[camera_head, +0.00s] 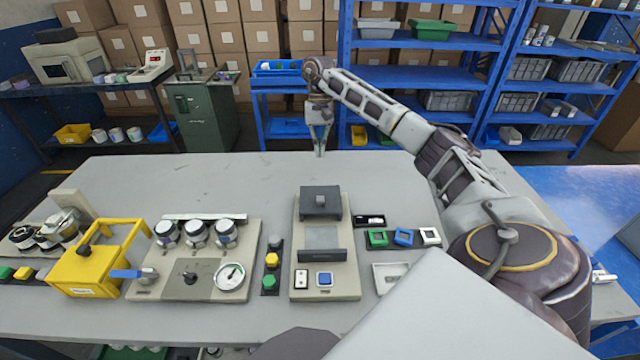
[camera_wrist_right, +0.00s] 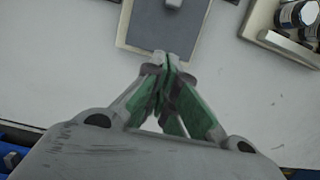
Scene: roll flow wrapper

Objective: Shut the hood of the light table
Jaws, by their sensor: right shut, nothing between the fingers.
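The light table (camera_head: 350,280) is a beige-based unit in the middle of the workbench, with a pale grey panel in its top. Its dark grey hood (camera_head: 320,210), with a small block-like grip, is at the far end and leaves the panel uncovered. The hood also shows at the top of the right wrist view (camera_wrist_right: 140,30). My right gripper (camera_head: 320,153) is shut and empty, pointing down behind the hood. In the wrist view its fingertips (camera_wrist_right: 165,62) overlap the hood's edge; contact cannot be told. My left gripper is not in view.
A gauge panel (camera_head: 165,290) and a yellow-framed unit (camera_head: 90,270) stand left of the light table. A button strip (camera_head: 271,260) is close on its left. The bench behind is clear.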

